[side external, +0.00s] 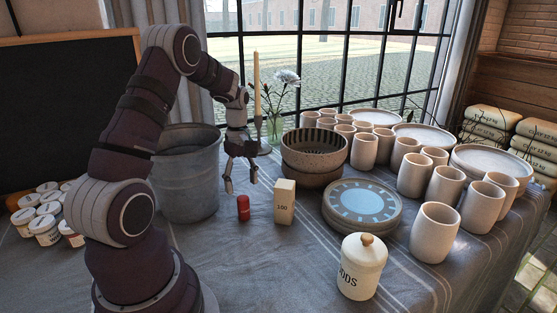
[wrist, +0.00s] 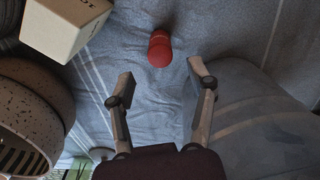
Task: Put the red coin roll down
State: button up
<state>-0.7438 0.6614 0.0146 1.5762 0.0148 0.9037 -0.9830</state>
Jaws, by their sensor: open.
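The red coin roll (side external: 243,208) stands upright on the blue-grey tablecloth, between the metal bucket and a small cream box marked 100. It also shows in the wrist view (wrist: 160,48), ahead of my fingertips and between their lines. My gripper (side external: 241,187) is above the table, close to the coin roll and a little higher than it. In the wrist view my gripper (wrist: 160,78) has its two fingers spread wide with nothing between them. The coin roll appears apart from both fingers.
The cream box (side external: 285,201) stands right of the roll. The metal bucket (side external: 186,175) is close on the left. Speckled bowls (side external: 315,155), blue-patterned plates (side external: 362,203), a lidded jar (side external: 361,268) and several cups fill the right. Cloth in front of the roll is clear.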

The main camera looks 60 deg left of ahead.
aim_at(243, 198)
notch_tip(243, 198, up, 5)
jog(key=shift+r, duration=0.2)
jog(key=d+r+m+t, duration=0.1)
jog(key=d+r+m, duration=0.3)
jog(key=d+m, duration=0.1)
jog(key=d+r+m+t+y, duration=0.1)
jog(key=d+r+m+t, duration=0.1)
jog(key=d+m, duration=0.3)
jog(key=d+r, duration=0.1)
jog(key=d, duration=0.1)
jog(key=shift+s+d+r+m, duration=0.15)
jog(key=shift+d+r+m, duration=0.15)
jog(key=shift+d+r, duration=0.1)
jog(key=shift+o, duration=0.3)
jog(key=s+d+m+t+h, duration=0.1)
jog(key=s+d+m+t, duration=0.1)
jog(key=s+d+m, duration=0.3)
jog(key=d+m, duration=0.2)
jog(key=m, duration=0.2)
jog(key=shift+d+f+t, duration=0.2)
jog(key=shift+d+t, duration=0.1)
